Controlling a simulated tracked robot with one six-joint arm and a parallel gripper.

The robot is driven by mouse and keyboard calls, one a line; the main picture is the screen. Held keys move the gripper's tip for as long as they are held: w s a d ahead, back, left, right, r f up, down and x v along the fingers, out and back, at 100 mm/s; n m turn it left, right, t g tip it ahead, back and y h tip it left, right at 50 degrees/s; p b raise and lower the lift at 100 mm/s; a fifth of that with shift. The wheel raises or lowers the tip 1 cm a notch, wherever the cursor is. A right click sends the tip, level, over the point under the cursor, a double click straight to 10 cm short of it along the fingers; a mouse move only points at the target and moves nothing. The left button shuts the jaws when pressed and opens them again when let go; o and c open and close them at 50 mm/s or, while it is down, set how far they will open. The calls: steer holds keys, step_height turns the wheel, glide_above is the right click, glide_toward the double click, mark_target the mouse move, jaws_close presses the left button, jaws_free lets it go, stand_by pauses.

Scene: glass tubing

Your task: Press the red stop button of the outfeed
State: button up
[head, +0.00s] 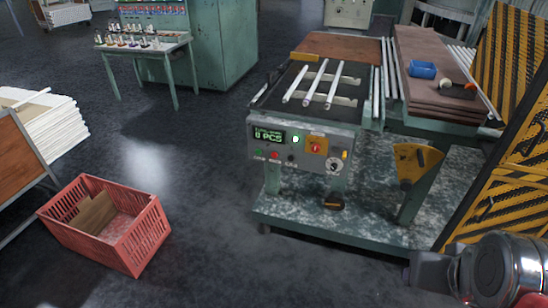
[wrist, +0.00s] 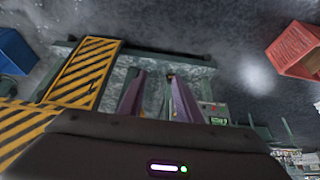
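The outfeed's grey control panel (head: 342,164) faces me in the head view, below a table holding several white tubes. A small red button (head: 275,155) sits under the green display (head: 268,136), beside a green one. A larger red button (head: 316,147) sits on a yellow plate near the panel's middle. Part of the panel with its green display (wrist: 218,121) shows at the right of the fingers in the wrist view. My gripper (wrist: 157,84) has its two purple fingers apart, with nothing visible between them. It is away from the panel.
A yellow-and-black striped barrier (head: 510,170) stands at the right. A yellow bracket (head: 418,160) sits right of the panel. A red crate (head: 110,230) lies on the floor at left. The floor before the machine is clear.

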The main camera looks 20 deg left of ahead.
jaws_close()
stand_by(1.5)
